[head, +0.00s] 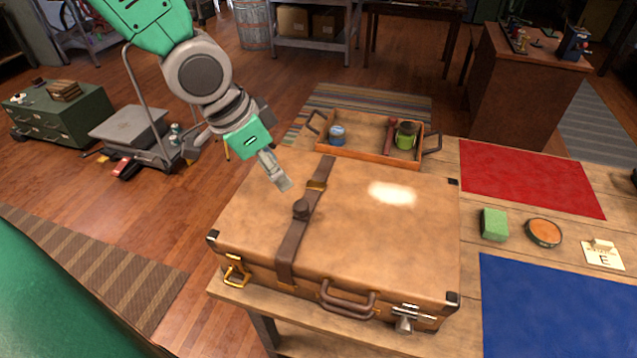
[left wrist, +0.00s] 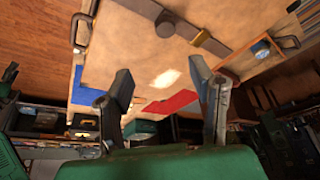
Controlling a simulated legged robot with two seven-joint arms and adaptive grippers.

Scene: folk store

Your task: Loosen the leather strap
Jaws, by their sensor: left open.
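A tan leather suitcase (head: 375,235) lies flat and closed on a wooden table. A dark brown leather strap (head: 292,245) runs across its lid and down the front, with a brass buckle (head: 317,185) and a dark round knob (head: 301,208) on it. In the left wrist view the strap (left wrist: 207,42) crosses the top, beyond the fingers. My left gripper (head: 279,183) is above the lid, just left of the strap, and looks apart from it. In the left wrist view its fingers (left wrist: 166,95) are spread with nothing between them. My right gripper is not in view.
A wooden tray (head: 350,152) with a blue tin and a green tin stands behind the suitcase. Right of it lie a red mat (head: 530,178), a blue mat (head: 560,310), a green block (head: 494,225) and a round tin (head: 543,233). The suitcase has a front handle (head: 347,300).

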